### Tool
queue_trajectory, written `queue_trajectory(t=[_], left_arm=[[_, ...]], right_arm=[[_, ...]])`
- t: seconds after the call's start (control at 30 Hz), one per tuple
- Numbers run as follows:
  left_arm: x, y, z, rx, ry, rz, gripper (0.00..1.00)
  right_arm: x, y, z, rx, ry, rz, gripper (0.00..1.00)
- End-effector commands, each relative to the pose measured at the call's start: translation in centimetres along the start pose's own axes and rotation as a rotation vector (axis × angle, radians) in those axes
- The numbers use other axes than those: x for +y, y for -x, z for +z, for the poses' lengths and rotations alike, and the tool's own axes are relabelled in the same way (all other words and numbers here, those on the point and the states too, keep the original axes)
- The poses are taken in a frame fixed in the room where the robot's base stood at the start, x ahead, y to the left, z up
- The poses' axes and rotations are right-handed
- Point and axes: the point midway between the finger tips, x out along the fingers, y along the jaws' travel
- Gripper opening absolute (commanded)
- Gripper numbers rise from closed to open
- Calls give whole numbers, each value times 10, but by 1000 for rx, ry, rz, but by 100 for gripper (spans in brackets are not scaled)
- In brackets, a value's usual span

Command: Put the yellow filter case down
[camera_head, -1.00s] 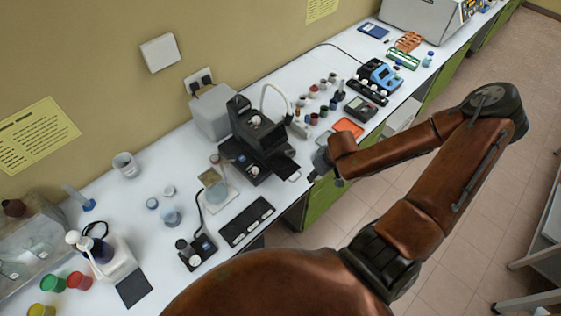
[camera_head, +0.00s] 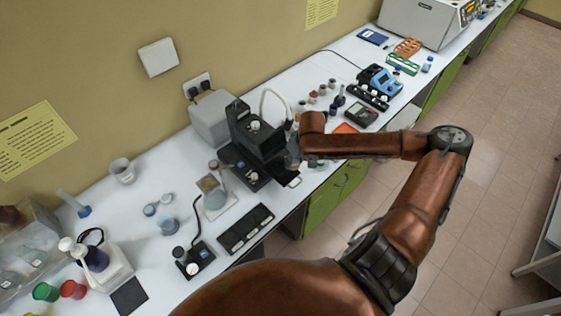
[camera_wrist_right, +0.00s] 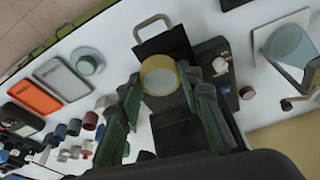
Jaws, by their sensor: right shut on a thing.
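The yellow filter case (camera_wrist_right: 158,66) is a short round ring with a pale centre, in the right wrist view. It sits between the fingertips of my right gripper (camera_wrist_right: 159,88), which is shut on it. A black plate with a looped handle (camera_wrist_right: 164,38) lies just beyond the case; I cannot tell whether they touch. In the head view my right gripper (camera_head: 293,152) is at the right side of the black instrument (camera_head: 255,138), and the case cannot be made out there.
The white bench (camera_head: 330,65) runs along the wall. A flask (camera_head: 214,196) on a square plate and a long black tray (camera_head: 246,229) stand left of the instrument. Small jars, an orange tray (camera_wrist_right: 62,78) and a meter (camera_head: 361,113) stand to its right.

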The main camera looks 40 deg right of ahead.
Motion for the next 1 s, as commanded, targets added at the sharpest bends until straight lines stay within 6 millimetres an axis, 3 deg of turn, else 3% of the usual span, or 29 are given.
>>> queue_trajectory(t=[0.1, 0.33, 0.63, 0.87, 1.0], left_arm=[[0, 4, -1, 1, 0, 0, 40], [0, 10, -2, 2, 0, 0, 40], [0, 12, -4, 3, 0, 0, 40], [0, 18, -4, 3, 0, 0, 40], [-1, 21, -4, 3, 0, 0, 40]], right_arm=[[-7, -5, -27, 4, -1, -5, 14], [-16, -16, -67, 1, -1, -2, 14], [-13, -45, -55, -3, -1, 1, 14], [-14, -80, -45, -3, 0, 1, 14], [-15, -86, -52, 0, 1, 0, 14]])
